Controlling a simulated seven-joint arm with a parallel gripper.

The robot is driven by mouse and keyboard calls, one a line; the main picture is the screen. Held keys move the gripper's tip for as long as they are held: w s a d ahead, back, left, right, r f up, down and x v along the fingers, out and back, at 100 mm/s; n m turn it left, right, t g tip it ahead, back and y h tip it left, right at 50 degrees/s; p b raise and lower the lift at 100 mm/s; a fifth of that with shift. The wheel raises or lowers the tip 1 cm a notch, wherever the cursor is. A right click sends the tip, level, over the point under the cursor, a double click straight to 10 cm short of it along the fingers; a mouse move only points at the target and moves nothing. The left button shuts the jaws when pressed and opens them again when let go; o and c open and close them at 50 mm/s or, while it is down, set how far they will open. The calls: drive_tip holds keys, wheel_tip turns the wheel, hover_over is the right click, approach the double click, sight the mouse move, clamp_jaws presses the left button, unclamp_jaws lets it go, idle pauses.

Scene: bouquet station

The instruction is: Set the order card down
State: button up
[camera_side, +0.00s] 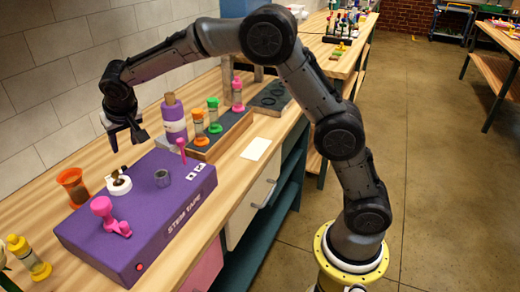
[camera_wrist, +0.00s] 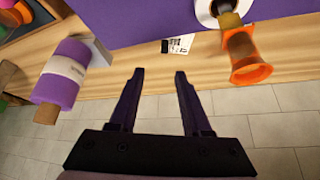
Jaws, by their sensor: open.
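A small white card with dark print (camera_wrist: 181,44), which looks like the order card, lies on the wooden bench beside the purple box in the wrist view. The purple stem tape box hides that spot in the side view. My gripper (camera_side: 113,143) is above the bench behind the box, on the wall side. Its two fingers (camera_wrist: 158,76) are apart with nothing between them. In the wrist view the card shows beyond the fingertips, apart from them. A plain cream card or pad (camera_side: 256,149) lies flat near the bench's front edge.
The purple box (camera_side: 185,205) carries a white roll, a grey cup and pink parts. An orange cup (camera_side: 72,187) and a purple roll (camera_side: 175,122) stand on either side of my gripper. A dark tray (camera_side: 222,138) holds several colored bottles. The tiled wall is close behind.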

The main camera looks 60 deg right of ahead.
drive_tip(key=s+d+r+n, duration=0.1)
drive_tip(key=s+d+r, duration=0.25)
drive_tip(key=s, duration=0.55)
drive_tip(key=s+d+r+n, duration=0.15)
drive_tip(key=s+r, duration=0.35)
drive_tip(key=s, duration=0.5)
drive_tip(key=s+f+n+y, duration=0.1)
drive_tip(key=s+f, duration=0.1)
drive_tip(key=s, duration=0.8)
drive_tip(key=s+d+f+n+y, duration=0.1)
drive_tip(key=s+f, duration=0.1)
drive_tip(key=s, duration=0.9)
drive_tip(key=shift+s+d+f, duration=0.25)
drive_tip(key=shift+s+d, duration=0.05)
